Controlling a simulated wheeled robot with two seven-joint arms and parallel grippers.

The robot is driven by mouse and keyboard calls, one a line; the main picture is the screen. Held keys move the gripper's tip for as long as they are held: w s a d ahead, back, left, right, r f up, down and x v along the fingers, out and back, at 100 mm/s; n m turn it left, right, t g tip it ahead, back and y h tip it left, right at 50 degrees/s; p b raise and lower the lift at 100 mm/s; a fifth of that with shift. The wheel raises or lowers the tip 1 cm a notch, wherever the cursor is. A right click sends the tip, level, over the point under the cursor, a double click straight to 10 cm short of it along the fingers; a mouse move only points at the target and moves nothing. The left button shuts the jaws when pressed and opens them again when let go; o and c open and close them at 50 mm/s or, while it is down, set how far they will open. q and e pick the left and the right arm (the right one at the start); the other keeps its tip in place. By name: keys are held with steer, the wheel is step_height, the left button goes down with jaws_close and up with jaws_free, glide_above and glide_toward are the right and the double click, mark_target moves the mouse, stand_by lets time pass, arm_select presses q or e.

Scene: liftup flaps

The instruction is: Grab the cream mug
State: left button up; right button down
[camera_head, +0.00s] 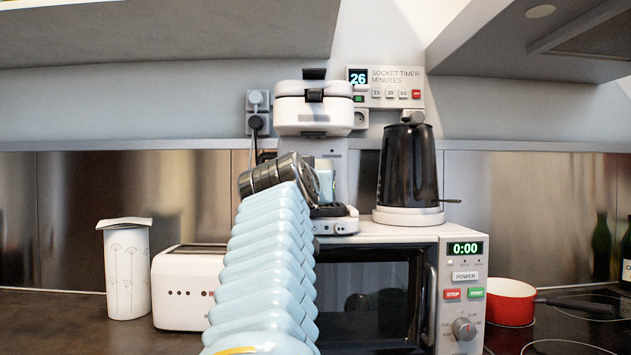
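I cannot clearly make out a cream mug. A small pale shape (325,182) shows in the bay of the white coffee machine (314,116), partly hidden by my arm; I cannot tell whether it is the mug. One pale blue segmented arm of mine, apparently the left, rises from the bottom, left of centre. Its dark end (280,178) is in front of the coffee machine. The fingers cannot be made out, nor whether they hold anything. My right gripper is not in view.
The coffee machine and a black kettle (407,168) stand on a microwave (460,255). A white toaster (186,287) and a flower-patterned canister (126,272) stand to the left. A red pan (511,302) is on the right. Cabinets (170,30) overhang the counter.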

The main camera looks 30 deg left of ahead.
arm_select(q)
jaws_close()
stand_by(1.4)
